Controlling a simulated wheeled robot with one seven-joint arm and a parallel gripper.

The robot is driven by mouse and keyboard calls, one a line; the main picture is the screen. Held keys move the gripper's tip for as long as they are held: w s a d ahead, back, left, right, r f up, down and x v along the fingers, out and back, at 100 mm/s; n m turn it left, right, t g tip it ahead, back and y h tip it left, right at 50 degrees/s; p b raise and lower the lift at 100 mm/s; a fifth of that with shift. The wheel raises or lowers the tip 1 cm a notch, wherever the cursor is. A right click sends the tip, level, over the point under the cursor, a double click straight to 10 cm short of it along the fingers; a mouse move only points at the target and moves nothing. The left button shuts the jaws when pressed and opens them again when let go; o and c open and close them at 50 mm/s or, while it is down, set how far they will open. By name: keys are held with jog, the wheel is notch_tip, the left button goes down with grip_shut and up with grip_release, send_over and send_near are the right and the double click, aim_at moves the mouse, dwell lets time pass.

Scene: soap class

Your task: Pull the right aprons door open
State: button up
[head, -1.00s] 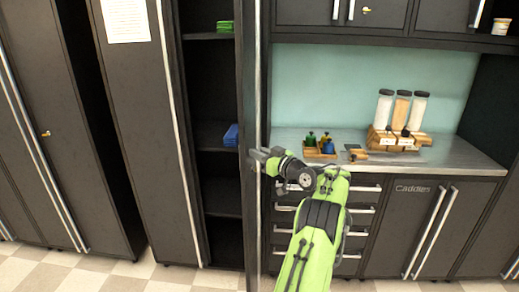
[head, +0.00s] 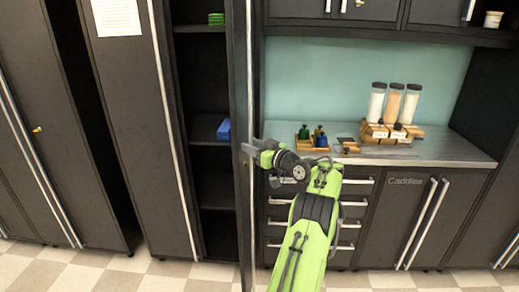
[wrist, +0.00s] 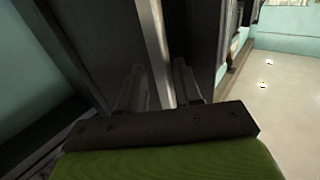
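The right door (head: 240,120) of the tall dark cabinet stands swung out, seen nearly edge-on in the head view, with a pale vertical handle (head: 250,90) along it. The cabinet interior shows to its left. The left door (head: 140,130) bears a white paper sheet. My gripper (head: 252,151) is at the right door's handle, at about mid-height. In the wrist view, the handle bar (wrist: 156,45) runs between the two fingers of my gripper (wrist: 159,85), which look closed on it. The exact finger contact is dim.
Shelves hold a blue stack (head: 224,130) and green items (head: 216,19). A metal counter (head: 455,150) with bottles in a wooden rack (head: 388,133) lies right of the door, above drawers and the Caddies cupboard (head: 405,215). Checkered floor (head: 160,270) is clear in front.

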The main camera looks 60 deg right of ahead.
jog(key=b+v, duration=0.2)
jog(key=v, duration=1.3)
jog(key=shift+s, duration=0.15)
